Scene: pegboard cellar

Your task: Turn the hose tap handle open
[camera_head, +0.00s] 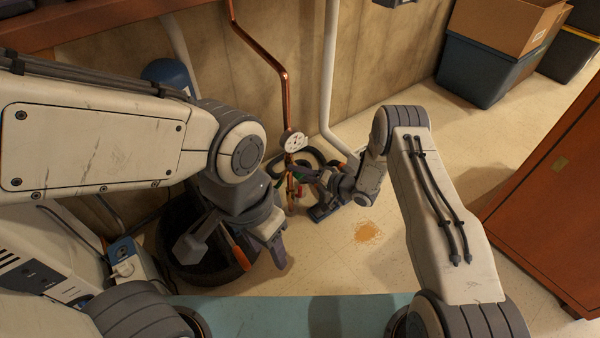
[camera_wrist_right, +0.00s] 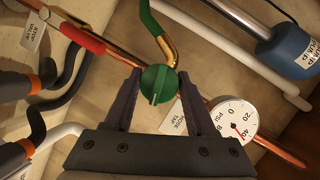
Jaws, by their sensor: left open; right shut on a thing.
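The hose tap handle is a round green knob with a raised ridge, seen in the right wrist view (camera_wrist_right: 158,86). A white tag reading "HOSE TAP" (camera_wrist_right: 182,128) hangs beside it. My right gripper (camera_wrist_right: 157,92) has a dark finger on each side of the knob and is shut on it. In the head view my right gripper (camera_head: 303,178) is low at the copper pipe, and the green knob is mostly hidden there. My left gripper (camera_head: 235,246) is open and empty, above a black bucket (camera_head: 190,275).
A copper pipe (camera_head: 262,55) carries a white pressure gauge (camera_head: 293,141). A red lever (camera_wrist_right: 80,34) with its own tag is near the tap. A white pipe (camera_head: 330,75), a blue cylinder (camera_head: 168,72) and a wooden cabinet (camera_head: 550,190) stand around. An orange-brown stain (camera_head: 367,232) marks the floor.

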